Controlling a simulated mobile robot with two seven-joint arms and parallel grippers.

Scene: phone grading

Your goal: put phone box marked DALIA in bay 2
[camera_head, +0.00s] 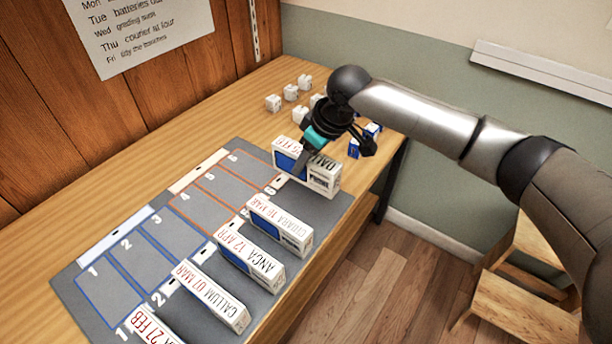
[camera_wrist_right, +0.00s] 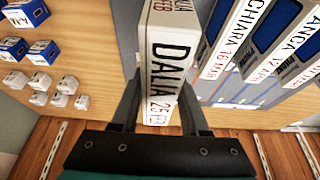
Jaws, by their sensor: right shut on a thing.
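The phone box marked DALIA (camera_head: 322,184) is white with a blue panel and stands at the far right end of the grey mat. It fills the middle of the right wrist view (camera_wrist_right: 165,70), its name and a red date readable. My right gripper (camera_head: 312,160) is shut on it, one finger on each side. I cannot tell whether the box touches the mat. Bay 2 (camera_head: 143,262) is a blue-outlined, empty rectangle on the mat's left part, between bays 1 and 3. My left gripper is not in view.
Boxes marked CHIARA (camera_head: 279,226), ANCA (camera_head: 249,257) and CALLUM (camera_head: 212,296), plus one partly cut off, stand in a row along the mat's front. Orange-outlined bays (camera_head: 205,208) lie empty. Small white and blue boxes (camera_head: 290,92) sit behind on the wooden table.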

